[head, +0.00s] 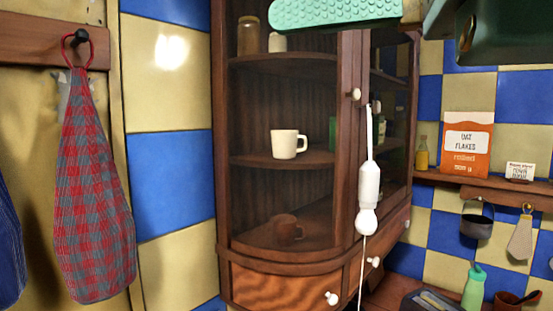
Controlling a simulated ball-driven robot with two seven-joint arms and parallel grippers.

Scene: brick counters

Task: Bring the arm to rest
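A teal, dimpled finger-like part and a dark green body reach in at the top right of the head view. They look like part of my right gripper (345,12), cut off by the top edge. Only one finger-like part shows, so its opening cannot be told. No object can be seen in its grasp. My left gripper is not in view.
A wooden corner cabinet (345,185) holds a white mug (288,144) and a brown mug (287,229). A white pull cord (369,185) hangs before it. A checked cloth (92,195) hangs left. An oat flakes box (467,143) stands on the right shelf.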

